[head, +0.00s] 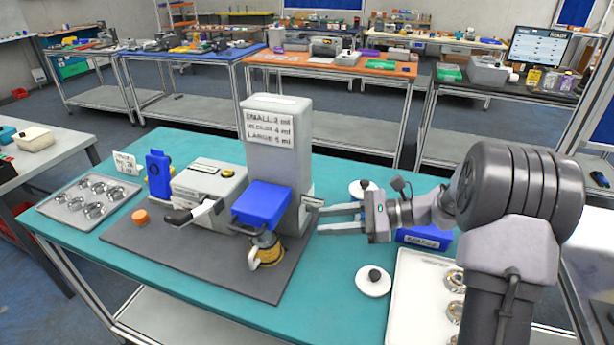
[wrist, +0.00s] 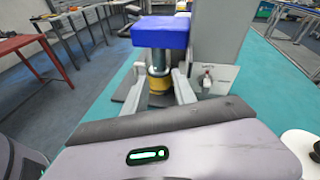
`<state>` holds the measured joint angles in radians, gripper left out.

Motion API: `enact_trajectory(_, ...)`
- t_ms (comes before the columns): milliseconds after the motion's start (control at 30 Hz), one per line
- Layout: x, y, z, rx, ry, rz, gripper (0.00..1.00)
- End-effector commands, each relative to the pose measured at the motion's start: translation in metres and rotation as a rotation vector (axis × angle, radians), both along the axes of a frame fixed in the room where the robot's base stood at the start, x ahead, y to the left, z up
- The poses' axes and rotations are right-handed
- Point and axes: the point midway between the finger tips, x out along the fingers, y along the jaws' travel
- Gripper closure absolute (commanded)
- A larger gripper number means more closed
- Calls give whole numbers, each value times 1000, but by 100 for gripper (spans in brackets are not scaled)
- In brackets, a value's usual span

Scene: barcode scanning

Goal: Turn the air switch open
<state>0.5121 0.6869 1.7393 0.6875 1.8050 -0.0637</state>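The air switch (wrist: 207,79) is a small lever on a pale plate at the side of the tall grey column (head: 285,140) of the machine. In the head view the switch plate (head: 312,202) shows edge-on near my upper fingertip. My gripper (head: 321,218) is open and empty to the right of the machine, with its fingers pointing at it. In the wrist view my fingers (wrist: 157,84) stand apart, and the switch lies just right of the right finger. I cannot tell whether they touch.
A blue block (head: 262,204) juts from the column above a yellow-ringed part (head: 267,250). A grey box with a black handle (head: 206,190) stands left. White round lids (head: 373,282) and a white tray (head: 405,300) lie on the teal table near my arm.

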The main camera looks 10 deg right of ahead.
Motion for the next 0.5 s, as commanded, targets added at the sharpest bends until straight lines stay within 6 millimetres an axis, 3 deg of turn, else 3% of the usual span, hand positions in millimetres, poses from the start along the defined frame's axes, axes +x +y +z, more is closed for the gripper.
enact_trajectory(33,16,-22,-11,97,33,-70,67)
enact_trajectory(100,33,-48,-26,213,56,-154,67)
enact_trajectory(200,45,-69,-39,305,70,-220,67)
enact_trajectory(300,51,-67,-43,328,73,-234,67)
enact_trajectory(500,71,-29,-45,326,74,-230,67)
